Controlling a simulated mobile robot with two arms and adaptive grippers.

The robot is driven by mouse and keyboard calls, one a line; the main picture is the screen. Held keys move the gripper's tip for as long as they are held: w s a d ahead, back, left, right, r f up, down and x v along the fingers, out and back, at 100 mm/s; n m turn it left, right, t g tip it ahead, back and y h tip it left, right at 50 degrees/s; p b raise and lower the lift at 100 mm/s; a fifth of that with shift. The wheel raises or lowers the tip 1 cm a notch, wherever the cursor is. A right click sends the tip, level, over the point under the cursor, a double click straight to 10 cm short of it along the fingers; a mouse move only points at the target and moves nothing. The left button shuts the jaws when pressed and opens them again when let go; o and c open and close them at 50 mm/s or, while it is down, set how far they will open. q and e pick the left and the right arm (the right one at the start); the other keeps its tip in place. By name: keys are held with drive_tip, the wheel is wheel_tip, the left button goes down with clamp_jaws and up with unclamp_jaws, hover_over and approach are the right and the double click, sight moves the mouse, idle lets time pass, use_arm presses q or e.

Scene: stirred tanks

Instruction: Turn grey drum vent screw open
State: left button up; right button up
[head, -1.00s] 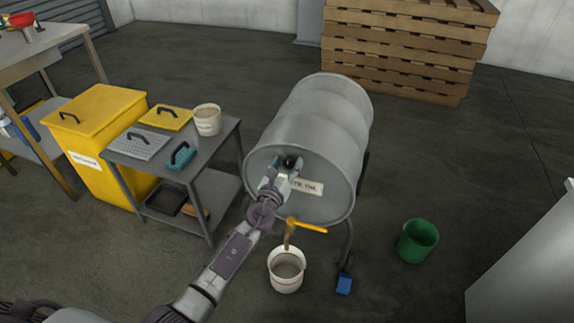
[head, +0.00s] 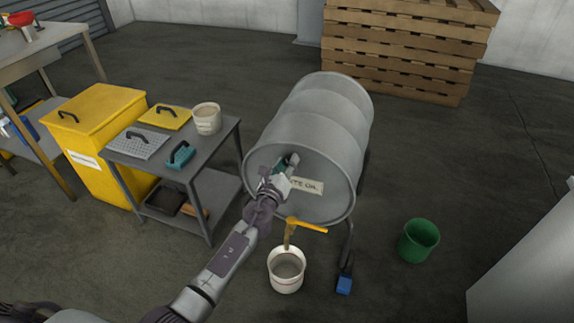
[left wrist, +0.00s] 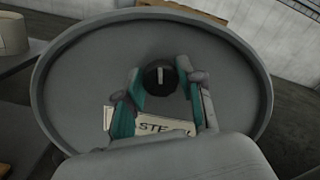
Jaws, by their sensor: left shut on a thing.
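The grey drum (head: 322,112) lies on its side on a stand, with its round end face towards me. A label reading partly "STE OIL" (head: 309,187) is on that face, and my gripper covers part of it. In the left wrist view the vent screw (left wrist: 160,77) is a round black knob with a pale mark pointing nearly straight up, high on the end face. My left gripper (head: 284,163) is at the face, its teal-padded fingers shut on the knob from both sides. In the head view the gripper hides the screw. My right gripper is not in view.
A yellow tap (head: 305,225) sticks out below on the drum face, above a white bucket (head: 287,270). A green bucket (head: 418,240) stands on the floor to the right. A grey cart (head: 205,160) and yellow bin (head: 95,120) stand left. Pallets (head: 400,50) are behind.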

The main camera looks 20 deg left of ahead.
use_arm(q)
drive_tip(key=n+b, duration=0.1)
drive_tip(key=n, duration=0.4)
drive_tip(key=shift+a+f+n, duration=0.1)
drive_tip(key=shift+n, duration=0.2)
drive_tip(key=n, duration=0.2)
drive_tip(key=shift+n+b, duration=0.3)
drive_tip(key=shift+n, duration=3.2)
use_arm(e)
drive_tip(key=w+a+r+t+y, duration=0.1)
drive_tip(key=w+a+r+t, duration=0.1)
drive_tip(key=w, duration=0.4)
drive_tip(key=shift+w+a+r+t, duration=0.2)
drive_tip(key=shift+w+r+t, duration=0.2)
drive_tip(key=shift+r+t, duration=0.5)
use_arm(q)
drive_tip(key=shift+f, duration=0.1)
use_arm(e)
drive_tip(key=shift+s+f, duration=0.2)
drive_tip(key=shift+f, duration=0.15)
